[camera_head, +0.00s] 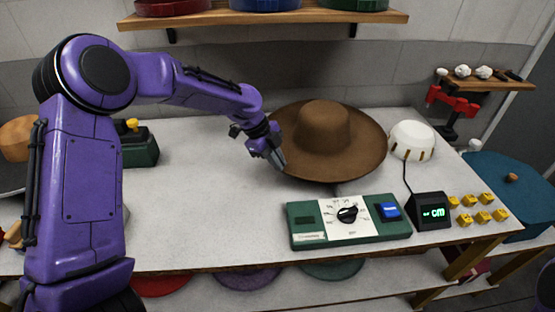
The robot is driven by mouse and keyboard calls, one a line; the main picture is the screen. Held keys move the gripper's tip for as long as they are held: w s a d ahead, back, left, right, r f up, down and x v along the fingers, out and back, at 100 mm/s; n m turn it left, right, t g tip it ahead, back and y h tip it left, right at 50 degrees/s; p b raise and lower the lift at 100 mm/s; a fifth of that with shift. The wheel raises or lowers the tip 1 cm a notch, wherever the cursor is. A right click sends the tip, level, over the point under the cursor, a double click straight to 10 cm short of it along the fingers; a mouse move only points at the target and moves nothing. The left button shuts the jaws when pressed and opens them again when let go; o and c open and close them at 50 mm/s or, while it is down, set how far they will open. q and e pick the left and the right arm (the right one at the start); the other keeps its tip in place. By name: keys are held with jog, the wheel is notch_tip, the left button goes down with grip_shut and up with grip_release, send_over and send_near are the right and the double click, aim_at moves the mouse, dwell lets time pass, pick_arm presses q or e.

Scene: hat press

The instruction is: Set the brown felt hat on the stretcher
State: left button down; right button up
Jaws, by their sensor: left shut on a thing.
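The brown felt hat (322,128) has a tall crown and a wide brim. It is right of centre toward the back of the table. My left gripper (276,160) is shut on the left edge of its brim. I cannot tell whether the hat rests on something, as its brim hides what is below. A white domed form (412,138) with tan pieces around its lower edge stands just right of the hat; it may be the stretcher. A cable runs from near it to a small black display (430,211). My right gripper is not in view.
A green control box (305,228) with a dial and blue button stands at the table's front. Several yellow blocks (483,217) lie at the right. A dark green device (140,148) is at the left. A shelf (260,17) hangs above. The table's middle-left is clear.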

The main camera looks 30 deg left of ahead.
pick_arm(q)
jog(key=shift+f, duration=0.3)
jog(key=c, duration=1.2)
grip_release()
jog(key=shift+o, duration=0.2)
jog(key=b+v, duration=0.1)
jog(key=v, duration=0.9)
jog(key=shift+r, duration=0.35)
